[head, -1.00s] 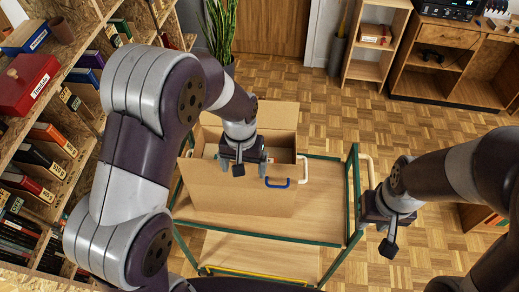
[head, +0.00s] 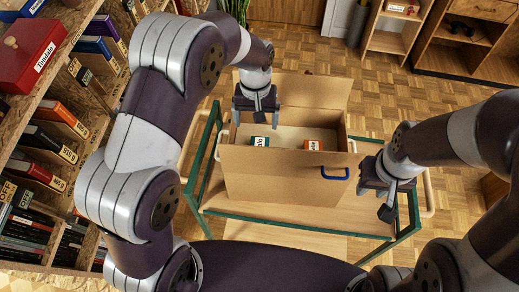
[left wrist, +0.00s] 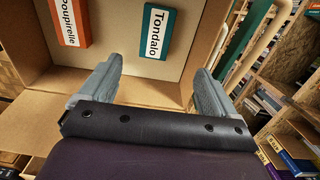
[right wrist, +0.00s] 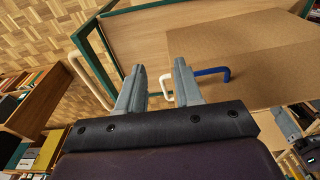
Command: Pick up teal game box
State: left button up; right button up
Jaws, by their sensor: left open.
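The teal game box (left wrist: 158,30), labelled "Tondalo", lies inside an open cardboard box (head: 240,175). In the head view, part of the teal game box (head: 259,142) shows above the cardboard box's near wall, which hides the rest. My left gripper (head: 257,118) is above the cardboard box's left part, over the teal box. In the left wrist view, my left gripper (left wrist: 155,72) is open and empty, with the teal box beyond its fingertips and apart from them. My right gripper (right wrist: 159,70) is open, to the right of the cardboard box.
An orange game box (head: 313,145) lies beside the teal one in the cardboard box. The cardboard box has a blue handle (head: 335,174) and stands on a green-framed cart (head: 395,240). A shelf wall with books (head: 50,115) is close on the left. Open floor lies behind the cart.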

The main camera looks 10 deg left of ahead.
aim_at(259, 144)
pick_arm(q)
jog(key=f, duration=0.3)
jog(key=w+f+p, duration=0.1)
jog(key=f, duration=0.1)
jog(key=shift+d, duration=0.35)
notch_tip(259, 144, down, 8)
jog(key=shift+w+p, duration=0.15)
jog(key=shift+p, duration=1)
jog(key=shift+w+f, duration=0.1)
jog(key=shift+f, duration=0.3)
pick_arm(e)
jog(key=shift+w+d+r, duration=0.1)
jog(key=shift+w+r, duration=0.1)
jog(key=shift+r, duration=0.4)
jog(key=shift+w+d+r, duration=0.1)
jog(key=shift+w+r, duration=0.1)
jog(key=shift+r, duration=0.4)
pick_arm(q)
jog(key=c, duration=1.2)
